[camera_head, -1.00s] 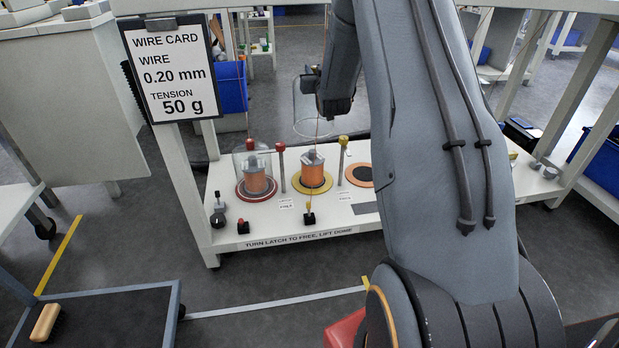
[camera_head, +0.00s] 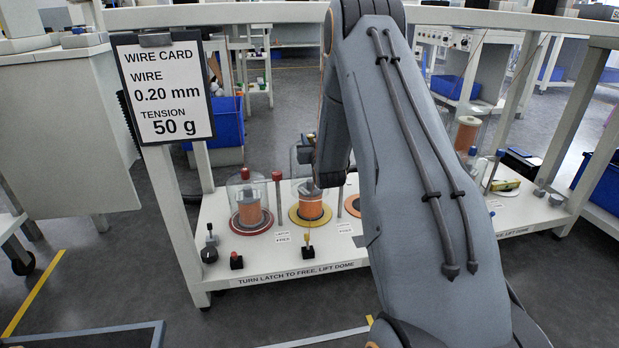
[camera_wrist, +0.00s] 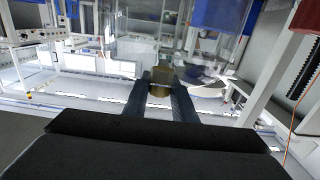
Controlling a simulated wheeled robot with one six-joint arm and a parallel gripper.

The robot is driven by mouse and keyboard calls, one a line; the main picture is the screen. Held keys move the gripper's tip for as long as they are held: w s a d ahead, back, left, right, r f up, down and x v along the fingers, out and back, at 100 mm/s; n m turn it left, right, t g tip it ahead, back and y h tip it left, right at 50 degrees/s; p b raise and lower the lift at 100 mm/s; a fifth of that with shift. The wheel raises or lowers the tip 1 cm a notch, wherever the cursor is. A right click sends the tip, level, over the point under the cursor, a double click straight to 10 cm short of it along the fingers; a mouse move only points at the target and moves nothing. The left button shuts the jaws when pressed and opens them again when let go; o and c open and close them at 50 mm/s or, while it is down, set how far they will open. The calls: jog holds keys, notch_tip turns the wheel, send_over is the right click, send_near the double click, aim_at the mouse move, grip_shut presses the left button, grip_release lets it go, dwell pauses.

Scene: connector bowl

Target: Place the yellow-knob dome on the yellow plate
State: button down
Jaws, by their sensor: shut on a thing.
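The clear yellow-knob dome (camera_head: 296,164) hangs from my gripper (camera_head: 306,146) above the yellow plate (camera_head: 297,222) in the head view. An orange spool (camera_head: 311,206) stands on that plate. The dome's lower edge is faint and appears near the spool's top; I cannot tell whether it surrounds it. In the wrist view my gripper (camera_wrist: 160,88) is shut on the dull yellow knob (camera_wrist: 160,75). My forearm hides the area to the right of the plate.
A dome with a red knob (camera_head: 245,174) covers the spool on the red plate (camera_head: 236,226) at left. A red-topped post (camera_head: 277,195) stands between the plates. A small yellow-topped lever (camera_head: 307,241) is in front. A wire card (camera_head: 164,90) hangs at upper left.

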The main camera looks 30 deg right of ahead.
notch_tip(320, 180, down, 11)
jog(key=b, duration=0.4)
jog(key=shift+r+b, duration=0.2)
jog(key=shift+b, duration=0.15)
jog(key=c, duration=1.5)
grip_release()
jog(key=shift+o, duration=0.2)
jog(key=p+v, duration=0.5)
jog(key=v, duration=0.7)
